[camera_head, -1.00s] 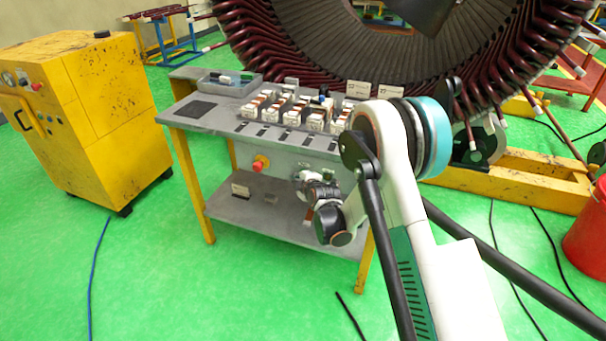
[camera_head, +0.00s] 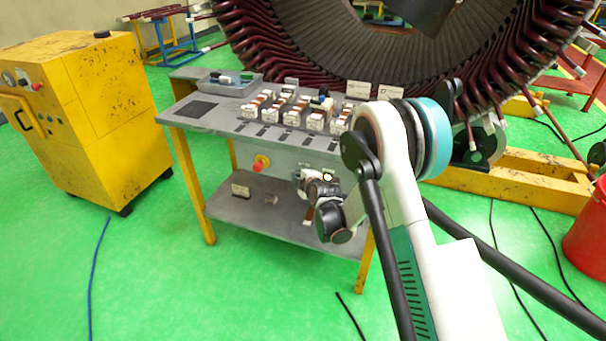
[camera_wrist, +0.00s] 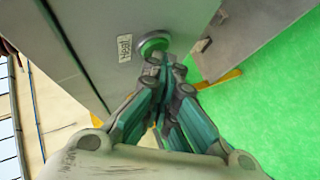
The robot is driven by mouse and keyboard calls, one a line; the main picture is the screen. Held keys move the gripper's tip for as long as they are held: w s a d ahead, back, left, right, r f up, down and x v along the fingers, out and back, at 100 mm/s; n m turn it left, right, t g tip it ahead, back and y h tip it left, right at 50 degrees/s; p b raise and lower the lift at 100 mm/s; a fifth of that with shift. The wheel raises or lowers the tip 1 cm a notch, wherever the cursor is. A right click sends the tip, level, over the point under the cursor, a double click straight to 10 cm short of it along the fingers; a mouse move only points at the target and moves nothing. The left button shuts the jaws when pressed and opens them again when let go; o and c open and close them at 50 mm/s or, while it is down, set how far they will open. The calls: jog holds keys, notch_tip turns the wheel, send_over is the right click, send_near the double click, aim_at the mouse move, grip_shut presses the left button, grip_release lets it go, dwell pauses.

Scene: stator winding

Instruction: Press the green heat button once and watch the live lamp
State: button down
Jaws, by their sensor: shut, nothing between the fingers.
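The green heat button (camera_wrist: 153,43) is on the grey front panel, beside a small white label reading HEAT (camera_wrist: 125,47). My gripper (camera_wrist: 160,62) is shut and empty, with its fingertips right at the button's near edge in the wrist view. I cannot tell whether they touch or press it. In the head view my gripper (camera_head: 303,179) is at the bench's front panel, and my arm partly covers it; the button is hidden there. A small round lamp (camera_head: 327,177) on the panel, just above my wrist, glows pale yellow.
The grey bench (camera_head: 196,122) has yellow legs, a lower shelf and several white blocks on top. A red stop button (camera_head: 259,163) is on the panel left of my gripper. A yellow cabinet (camera_head: 100,110) stands left. The large stator (camera_head: 480,70) is behind.

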jog(key=shift+s, duration=0.1)
dwell(0.5)
jog(key=shift+s+a, duration=0.25)
jog(key=shift+s, duration=0.4)
jog(key=shift+s+a, duration=0.3)
jog(key=shift+s, duration=0.5)
jog(key=shift+s+a, duration=0.25)
jog(key=shift+s, duration=0.5)
jog(key=shift+s+a, duration=0.3)
jog(key=shift+s, duration=0.5)
dwell(0.3)
